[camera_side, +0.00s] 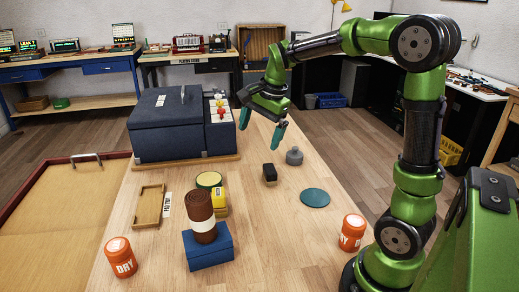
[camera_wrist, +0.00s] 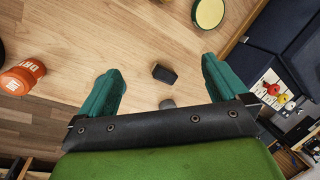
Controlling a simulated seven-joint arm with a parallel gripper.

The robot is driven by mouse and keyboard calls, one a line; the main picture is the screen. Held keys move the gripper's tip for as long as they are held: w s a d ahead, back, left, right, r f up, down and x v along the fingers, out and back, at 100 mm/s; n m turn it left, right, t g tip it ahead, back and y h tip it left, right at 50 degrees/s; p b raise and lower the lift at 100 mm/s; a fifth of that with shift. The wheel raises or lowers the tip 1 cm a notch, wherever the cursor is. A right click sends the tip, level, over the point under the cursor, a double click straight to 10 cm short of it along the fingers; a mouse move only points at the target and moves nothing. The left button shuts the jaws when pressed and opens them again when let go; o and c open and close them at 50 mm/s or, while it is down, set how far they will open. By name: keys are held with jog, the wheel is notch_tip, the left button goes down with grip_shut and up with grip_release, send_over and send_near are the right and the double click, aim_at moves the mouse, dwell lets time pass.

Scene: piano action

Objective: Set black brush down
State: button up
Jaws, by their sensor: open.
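The black brush (camera_side: 270,174), a small dark block with a tan strip at its base, stands on the wooden table right of centre. It also shows in the wrist view as a dark block (camera_wrist: 164,74) between the fingers. My gripper (camera_side: 262,127) is open with teal fingers, above and behind the brush in the side view. The fingers (camera_wrist: 161,66) are wide apart and nothing is between them; the brush lies below, apart from them.
A grey knobbed weight (camera_side: 294,157) and a teal disc (camera_side: 314,197) are near the brush. A wooden tray (camera_side: 148,206), brown roll (camera_side: 199,206), blue box (camera_side: 208,247), orange jars (camera_side: 120,258) and a big dark blue case (camera_side: 170,125) stand around. Table between them is clear.

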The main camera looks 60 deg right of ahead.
jog(key=s+a+r+n+t+y, duration=0.1)
jog(key=s+a+n+t, duration=0.3)
jog(key=s+a+n, duration=1)
jog(key=shift+s+a+r+y, duration=0.2)
jog(key=shift+s+r+y, duration=0.15)
jog(key=shift+s, duration=0.15)
